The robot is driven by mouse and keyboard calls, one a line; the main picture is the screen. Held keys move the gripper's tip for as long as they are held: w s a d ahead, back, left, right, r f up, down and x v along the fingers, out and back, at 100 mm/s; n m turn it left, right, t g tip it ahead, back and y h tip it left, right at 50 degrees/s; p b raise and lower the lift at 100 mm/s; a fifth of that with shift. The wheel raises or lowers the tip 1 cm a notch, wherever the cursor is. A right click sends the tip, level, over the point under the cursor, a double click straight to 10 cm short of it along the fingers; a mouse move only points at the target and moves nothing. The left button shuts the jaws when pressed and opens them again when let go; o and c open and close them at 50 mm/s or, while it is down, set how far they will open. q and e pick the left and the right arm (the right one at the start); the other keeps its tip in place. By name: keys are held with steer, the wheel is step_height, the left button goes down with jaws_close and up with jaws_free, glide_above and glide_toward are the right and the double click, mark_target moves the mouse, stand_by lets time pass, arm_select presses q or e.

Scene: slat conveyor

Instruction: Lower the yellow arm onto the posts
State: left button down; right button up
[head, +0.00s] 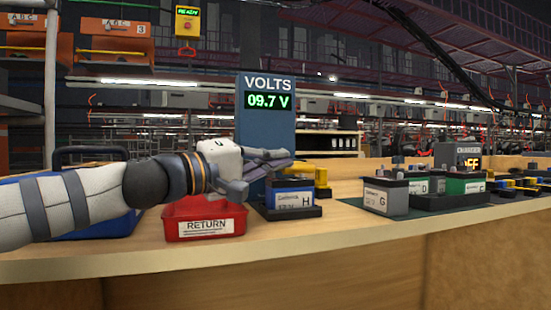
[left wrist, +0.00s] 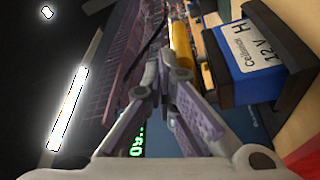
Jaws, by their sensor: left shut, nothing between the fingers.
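The yellow arm (head: 320,174) shows beside and behind battery H at the foot of the blue volts meter. In the left wrist view a yellow bar (left wrist: 181,45) lies just beyond my fingertips. Battery H (head: 292,200) stands upright on a black base; it also shows in the left wrist view (left wrist: 243,62). The posts on its top are too small or hidden to make out. The blue meter (head: 265,118) reads 09.7 V. My left gripper (head: 280,155) is shut and empty, above and left of battery H. My right gripper is not in view.
A red RETURN bin (head: 204,218) sits below my left gripper. A blue case (head: 105,222) lies behind my left arm. Battery G (head: 384,196) and several others stand on a dark mat to the right. The tabletop between H and G is clear.

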arm_select(q)
steer(key=shift+f, duration=0.1)
steer(key=v, duration=1.2)
